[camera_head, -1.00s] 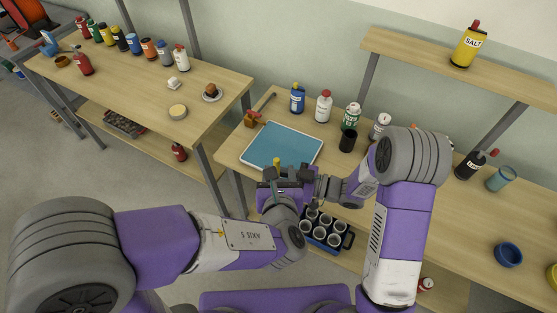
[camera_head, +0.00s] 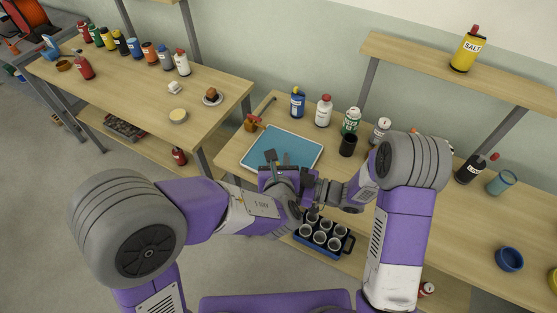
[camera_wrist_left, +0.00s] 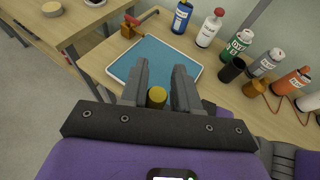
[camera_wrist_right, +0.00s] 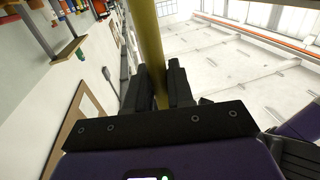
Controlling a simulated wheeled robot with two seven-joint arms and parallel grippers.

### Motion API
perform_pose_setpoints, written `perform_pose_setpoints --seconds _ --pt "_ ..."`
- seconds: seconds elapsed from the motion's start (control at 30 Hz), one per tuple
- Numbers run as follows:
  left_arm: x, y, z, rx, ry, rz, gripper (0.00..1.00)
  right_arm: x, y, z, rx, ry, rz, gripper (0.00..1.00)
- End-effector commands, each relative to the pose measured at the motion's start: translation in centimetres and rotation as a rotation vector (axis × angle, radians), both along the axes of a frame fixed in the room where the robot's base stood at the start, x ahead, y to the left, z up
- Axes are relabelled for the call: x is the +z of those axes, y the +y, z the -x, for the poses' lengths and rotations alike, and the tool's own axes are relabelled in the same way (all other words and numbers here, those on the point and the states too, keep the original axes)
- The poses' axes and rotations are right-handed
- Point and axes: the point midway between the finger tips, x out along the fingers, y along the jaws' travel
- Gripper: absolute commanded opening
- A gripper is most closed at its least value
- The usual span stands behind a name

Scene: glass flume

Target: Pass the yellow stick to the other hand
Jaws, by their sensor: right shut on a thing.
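The yellow stick (camera_wrist_right: 146,32) stands between the fingers of my right gripper (camera_wrist_right: 158,75), which is shut on it. In the left wrist view its round yellow end (camera_wrist_left: 157,97) shows between the two dark fingers of my left gripper (camera_wrist_left: 160,68). These fingers are apart, with a gap on each side of the end, so the left gripper is open around or just above it. In the head view the left gripper (camera_head: 278,158) is in front of the blue tray, close to the right gripper (camera_head: 315,190). The stick is hidden there behind the left gripper.
A blue tray (camera_head: 305,145) lies on the bench beyond the grippers. Several bottles, including a white one (camera_head: 323,111), and a black cup (camera_head: 347,145) stand right of it. A crate of cups (camera_head: 347,243) is below. A second table (camera_head: 140,92) is at the left.

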Motion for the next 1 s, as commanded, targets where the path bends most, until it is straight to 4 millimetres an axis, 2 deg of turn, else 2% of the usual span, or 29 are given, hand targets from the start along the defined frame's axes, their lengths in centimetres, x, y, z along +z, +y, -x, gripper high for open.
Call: perform_pose_setpoints --seconds 0.03,0.17,0.2,0.23,0.4,0.43,0.77,0.87,1.0 --pt "0.0 -0.1 0.0 -0.003 0.000 0.000 0.20 0.0 0.0 0.0 0.001 0.000 0.000 0.00" --pt "0.0 -0.2 0.1 -0.005 0.000 0.000 0.01 0.0 0.1 0.0 0.002 0.000 -0.001 0.00" --pt "0.0 -0.2 0.1 -0.006 0.000 0.000 0.00 0.0 0.1 0.0 0.002 0.000 -0.001 0.00" --pt "0.0 -0.2 0.1 -0.007 0.000 0.001 0.00 0.0 0.1 0.0 0.003 -0.001 -0.001 0.24" --pt "0.0 -0.2 0.1 -0.006 0.000 0.001 0.00 0.0 0.1 0.0 0.002 0.000 0.000 0.50" --pt "0.0 -0.2 0.1 -0.006 0.000 0.001 0.00 0.0 0.1 0.0 0.002 0.000 0.000 0.52" --pt "0.0 -0.1 0.0 -0.003 0.000 0.000 0.00 0.0 -0.3 0.1 -0.001 0.000 0.000 0.52" --pt "0.0 -0.1 0.0 -0.003 0.000 0.000 0.00 0.0 -1.5 0.4 -0.004 0.000 0.000 0.52" --pt "0.0 -0.1 0.0 -0.002 0.000 0.000 0.00 0.0 -4.1 1.2 -0.007 -0.001 0.000 0.52"
